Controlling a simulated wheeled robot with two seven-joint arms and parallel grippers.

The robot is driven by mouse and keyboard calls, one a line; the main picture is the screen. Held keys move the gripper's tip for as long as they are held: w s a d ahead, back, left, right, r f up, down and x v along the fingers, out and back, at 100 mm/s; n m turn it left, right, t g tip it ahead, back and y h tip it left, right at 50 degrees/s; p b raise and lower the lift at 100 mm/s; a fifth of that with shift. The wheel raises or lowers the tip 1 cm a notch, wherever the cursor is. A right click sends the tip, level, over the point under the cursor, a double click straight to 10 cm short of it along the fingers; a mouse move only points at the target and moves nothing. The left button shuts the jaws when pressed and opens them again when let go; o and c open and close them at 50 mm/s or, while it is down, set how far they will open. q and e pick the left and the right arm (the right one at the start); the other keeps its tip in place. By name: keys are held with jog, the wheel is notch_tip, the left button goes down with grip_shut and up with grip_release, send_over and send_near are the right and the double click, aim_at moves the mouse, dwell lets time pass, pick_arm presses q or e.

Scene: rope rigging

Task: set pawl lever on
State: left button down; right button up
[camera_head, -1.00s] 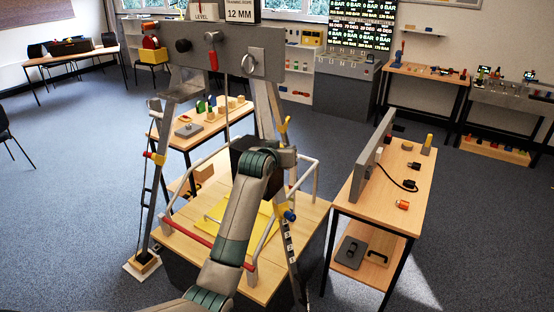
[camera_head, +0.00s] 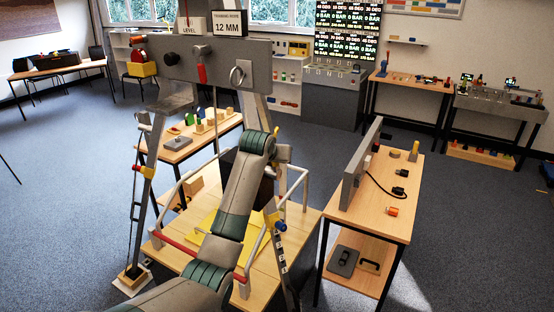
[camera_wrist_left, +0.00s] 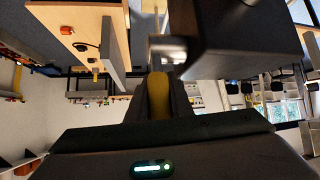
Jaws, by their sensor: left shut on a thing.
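A yellow lever, which looks like the pawl lever, shows its tip (camera_head: 276,132) beside the rig's right leg in the head view. In the left wrist view its yellow grip (camera_wrist_left: 158,95) sits between the dark fingers of my left gripper (camera_wrist_left: 160,90), which is shut on it. In the head view my left arm rises from the bottom, and its upper end covers part of the gripper and the lever. A dark box (camera_wrist_left: 240,40) lies close beside the fingers. The lever's lower part and pivot are hidden. My right gripper is not in view.
White rails (camera_head: 298,182) and a wooden platform (camera_head: 285,262) surround my arm. A workbench (camera_head: 400,200) with an upright grey panel stands to the right. Open carpet lies beyond.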

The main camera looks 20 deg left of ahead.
pick_arm(q)
jog(key=c, duration=1.9)
grip_release()
jog(key=shift+o, duration=0.2)
jog(key=shift+w, duration=0.1)
jog(key=shift+b+v, duration=0.45)
jog(key=shift+v, duration=0.4)
jog(key=b+v, duration=0.5)
jog(key=v, duration=1)
jog(key=shift+s+r+b, duration=0.2)
jog(key=shift+s+b, duration=0.15)
jog(key=shift+f, duration=0.1)
